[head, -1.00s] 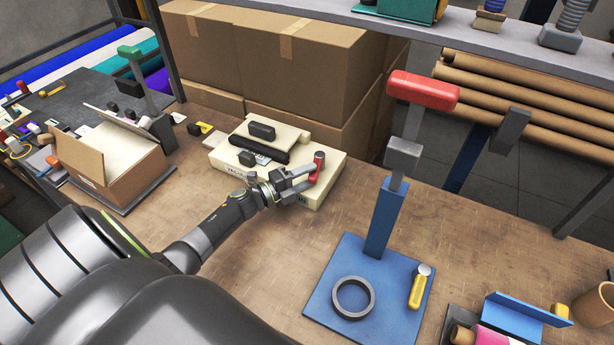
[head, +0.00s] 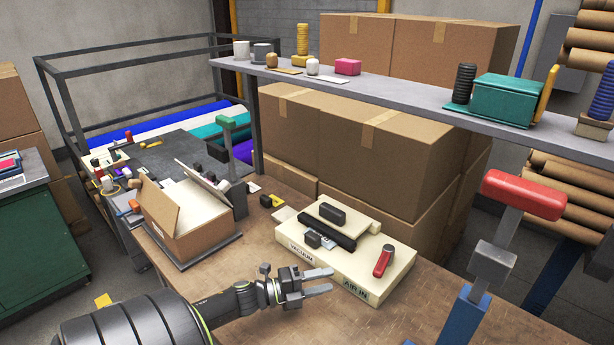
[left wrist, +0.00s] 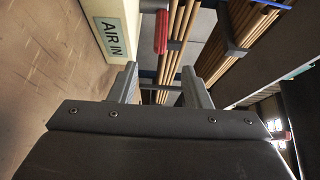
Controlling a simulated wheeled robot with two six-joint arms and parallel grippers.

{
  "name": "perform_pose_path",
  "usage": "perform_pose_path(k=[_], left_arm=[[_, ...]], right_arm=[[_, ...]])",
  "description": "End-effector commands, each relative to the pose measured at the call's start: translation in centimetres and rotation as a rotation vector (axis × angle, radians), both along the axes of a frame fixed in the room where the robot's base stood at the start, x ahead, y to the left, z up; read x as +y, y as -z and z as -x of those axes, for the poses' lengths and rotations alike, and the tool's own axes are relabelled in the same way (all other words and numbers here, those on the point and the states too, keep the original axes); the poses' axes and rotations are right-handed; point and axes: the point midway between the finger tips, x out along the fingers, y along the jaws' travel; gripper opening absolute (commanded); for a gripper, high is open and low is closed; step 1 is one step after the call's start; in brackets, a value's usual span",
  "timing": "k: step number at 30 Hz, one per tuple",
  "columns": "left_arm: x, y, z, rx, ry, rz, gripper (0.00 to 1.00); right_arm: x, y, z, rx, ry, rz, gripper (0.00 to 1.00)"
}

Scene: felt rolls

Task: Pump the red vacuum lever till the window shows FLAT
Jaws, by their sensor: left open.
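The vacuum sealer is a cream box (head: 352,281) on the wooden bench, with VACUUM and AIR IN labels on its front. Its short red lever (head: 382,262) stands tilted at the right end of the top. A small window (head: 327,243) lies beside black parts on top; its text is too small to read. My left gripper (head: 331,282) is open and empty in front of the box, apart from the lever. In the left wrist view, the red lever (left wrist: 161,32) is beyond the open fingers (left wrist: 160,80), near the AIR IN label. My right gripper is not in view.
A larger red-topped lever (head: 522,194) on a blue post stands at the right. An open cardboard box (head: 185,215) is at the left. The bench front around my gripper is clear.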

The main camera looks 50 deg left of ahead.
Motion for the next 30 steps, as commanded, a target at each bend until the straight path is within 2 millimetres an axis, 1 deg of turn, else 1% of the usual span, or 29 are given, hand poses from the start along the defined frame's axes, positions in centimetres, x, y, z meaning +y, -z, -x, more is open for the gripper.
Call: perform_pose_path(k=[1,3,7,12,18,19,26,28,29,30], left_arm=[[0.4,0.3,0.9,0.003,0.001,-0.003,0.44],[0.8,0.2,1.9,0.003,0.001,-0.003,0.44],[1.4,0.1,3.0,0.002,0.000,-0.002,0.44],[1.5,0.0,3.5,-0.001,0.000,0.000,0.44],[1.6,-0.1,3.5,-0.001,0.000,-0.001,0.44],[1.6,-0.1,3.5,-0.001,0.000,-0.001,0.42],[1.6,-0.4,3.5,0.000,0.000,0.000,0.12],[1.6,-1.2,3.5,0.000,-0.001,0.000,0.03],[1.6,-1.7,3.5,0.000,-0.001,0.001,0.00],[1.6,-2.4,3.5,0.000,-0.002,0.001,0.00]], right_arm=[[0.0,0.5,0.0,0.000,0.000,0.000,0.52],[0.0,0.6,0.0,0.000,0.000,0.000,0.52],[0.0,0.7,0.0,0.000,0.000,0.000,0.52],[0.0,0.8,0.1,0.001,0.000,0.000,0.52],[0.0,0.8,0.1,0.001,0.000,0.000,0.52],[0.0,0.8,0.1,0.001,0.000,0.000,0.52],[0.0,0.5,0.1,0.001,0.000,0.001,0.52],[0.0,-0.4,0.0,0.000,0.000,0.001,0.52],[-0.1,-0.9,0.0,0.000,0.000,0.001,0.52],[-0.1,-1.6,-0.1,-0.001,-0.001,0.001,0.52]])
